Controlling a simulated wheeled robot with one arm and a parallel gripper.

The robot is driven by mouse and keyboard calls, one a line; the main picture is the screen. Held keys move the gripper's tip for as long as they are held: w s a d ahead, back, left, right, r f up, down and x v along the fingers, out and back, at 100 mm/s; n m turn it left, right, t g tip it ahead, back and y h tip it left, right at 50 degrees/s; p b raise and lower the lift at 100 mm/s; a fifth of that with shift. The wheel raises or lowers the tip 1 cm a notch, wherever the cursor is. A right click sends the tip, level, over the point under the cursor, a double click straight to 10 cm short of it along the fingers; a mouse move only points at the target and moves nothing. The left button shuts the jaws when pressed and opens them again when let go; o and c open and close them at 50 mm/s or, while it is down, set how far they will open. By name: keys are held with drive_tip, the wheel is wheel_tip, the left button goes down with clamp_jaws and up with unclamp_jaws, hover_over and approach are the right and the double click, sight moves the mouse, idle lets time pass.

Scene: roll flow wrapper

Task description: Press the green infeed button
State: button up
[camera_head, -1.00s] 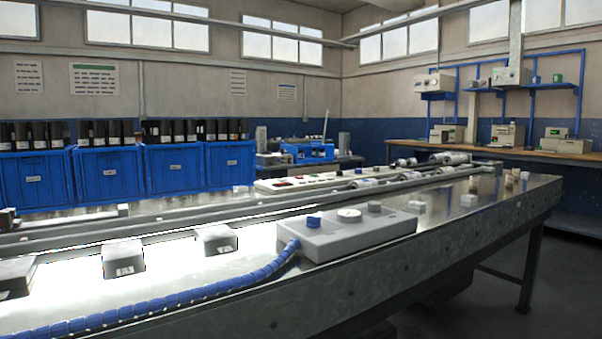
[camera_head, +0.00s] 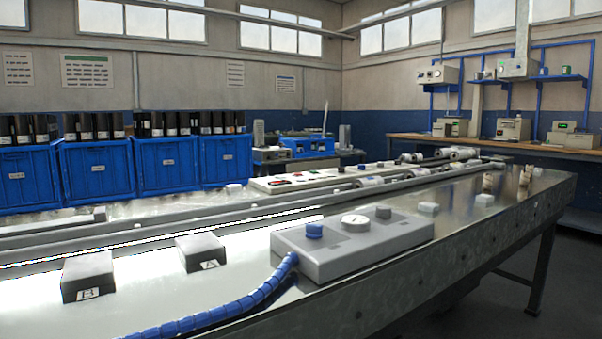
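A long pale control panel (camera_head: 335,177) lies across the metal machine, beyond the front rail. It carries small red and dark buttons at its left end; I cannot make out a green one at this size. Nearer, a grey box (camera_head: 352,248) stands on the metal top with a blue knob (camera_head: 314,231), a round white dial (camera_head: 355,222) and a dark grey knob (camera_head: 383,212). My gripper is not in view.
A blue ribbed cable (camera_head: 215,318) runs from the grey box toward the lower left. Grey blocks marked B (camera_head: 88,275) and A (camera_head: 201,252) sit left of the box. Blue bins (camera_head: 97,172) stand behind. The dark floor at the lower right is clear.

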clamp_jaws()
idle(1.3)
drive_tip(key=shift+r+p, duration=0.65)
